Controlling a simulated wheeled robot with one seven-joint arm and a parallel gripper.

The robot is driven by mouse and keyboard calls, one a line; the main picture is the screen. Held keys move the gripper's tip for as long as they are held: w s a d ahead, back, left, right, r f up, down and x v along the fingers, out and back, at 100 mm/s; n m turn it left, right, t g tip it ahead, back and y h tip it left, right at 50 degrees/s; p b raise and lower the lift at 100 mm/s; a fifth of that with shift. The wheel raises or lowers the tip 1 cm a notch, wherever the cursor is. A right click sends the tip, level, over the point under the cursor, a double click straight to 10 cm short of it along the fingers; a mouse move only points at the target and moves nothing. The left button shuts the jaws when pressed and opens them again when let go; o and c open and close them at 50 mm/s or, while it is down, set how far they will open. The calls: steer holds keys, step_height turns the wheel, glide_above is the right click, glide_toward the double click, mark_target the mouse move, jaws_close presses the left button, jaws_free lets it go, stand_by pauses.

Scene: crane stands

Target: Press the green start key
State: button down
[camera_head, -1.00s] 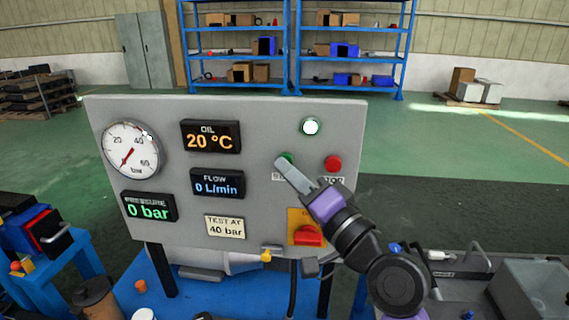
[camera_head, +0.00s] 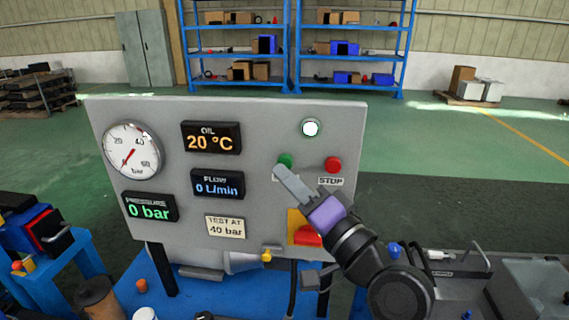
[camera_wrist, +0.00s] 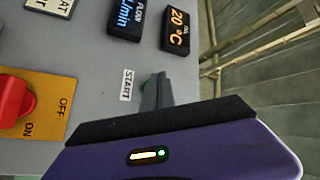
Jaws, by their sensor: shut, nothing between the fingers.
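The green start key (camera_head: 285,160) is on the grey upright panel (camera_head: 262,135), left of the red stop key (camera_head: 333,164). My gripper (camera_head: 280,170) is shut and empty. Its tip is just below the green key in the head view and overlaps its lower edge; I cannot tell whether they touch. In the wrist view the shut fingers (camera_wrist: 157,92) point at the panel beside the START label (camera_wrist: 127,84). They hide most or all of the green key there. The pressure display (camera_head: 150,207) reads 0 bar and the flow display (camera_head: 217,184) reads 0 L/min.
A white lamp (camera_head: 311,128) with a green ring is above the keys. A red rotary switch (camera_head: 307,235) on a yellow plate is below, close to my gripper. The round gauge (camera_head: 131,150) is at the panel's left.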

steer(key=shift+s+a+p, duration=0.1)
steer(key=shift+s+p, duration=0.7)
steer(key=shift+s, duration=1.7)
